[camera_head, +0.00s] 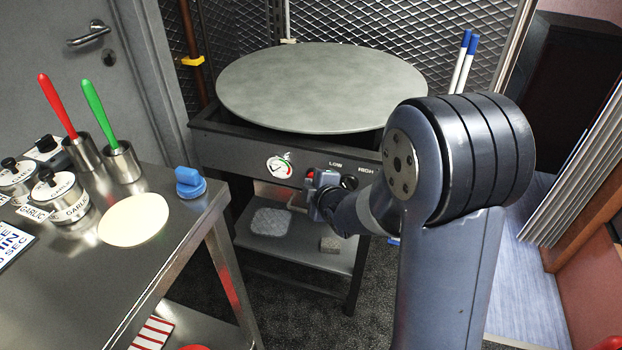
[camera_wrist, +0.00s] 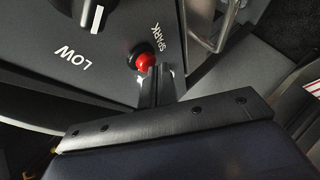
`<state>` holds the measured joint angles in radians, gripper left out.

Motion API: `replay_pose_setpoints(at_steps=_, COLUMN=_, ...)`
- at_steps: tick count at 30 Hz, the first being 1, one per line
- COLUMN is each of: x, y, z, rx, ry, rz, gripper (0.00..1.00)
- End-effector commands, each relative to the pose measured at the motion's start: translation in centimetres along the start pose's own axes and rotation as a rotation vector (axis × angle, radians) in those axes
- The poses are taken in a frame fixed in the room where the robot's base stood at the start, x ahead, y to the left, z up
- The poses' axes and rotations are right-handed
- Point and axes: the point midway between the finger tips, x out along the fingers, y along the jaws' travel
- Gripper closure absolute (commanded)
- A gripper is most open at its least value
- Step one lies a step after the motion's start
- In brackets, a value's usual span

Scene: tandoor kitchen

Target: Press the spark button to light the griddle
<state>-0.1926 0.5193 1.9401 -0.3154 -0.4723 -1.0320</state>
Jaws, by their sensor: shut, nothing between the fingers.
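The griddle (camera_head: 320,85) is a large round grey plate on a dark stand with a front control panel (camera_head: 235,155). The red spark button (camera_wrist: 144,61) sits on the panel beside the word SPARK in the wrist view. A small red spot of the button (camera_head: 310,173) shows in the head view, just above my gripper (camera_head: 300,197). My gripper is shut and empty. In the wrist view its fingertips (camera_wrist: 156,78) are right at the button's edge and I cannot tell whether they touch it.
A black knob (camera_head: 349,182) with LOW and HIGH marks is right of the button; it also shows in the wrist view (camera_wrist: 97,17). A pressure-style gauge (camera_head: 279,167) is to the left. A steel table (camera_head: 150,250) stands at left, with a blue-handled item (camera_head: 190,182) near its edge.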

Motion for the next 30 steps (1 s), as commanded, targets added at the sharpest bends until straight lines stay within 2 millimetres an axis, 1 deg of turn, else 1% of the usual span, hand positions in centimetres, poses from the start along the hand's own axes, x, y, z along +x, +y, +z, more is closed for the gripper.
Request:
replay_pose_setpoints(at_steps=19, x=0.2, y=0.1, z=0.2, rx=0.000, ry=-0.001, rz=0.001, gripper=1.00)
replay_pose_setpoints(at_steps=30, x=-0.9, y=-0.8, z=-0.7, rx=-0.001, ry=0.000, rz=0.001, gripper=1.00)
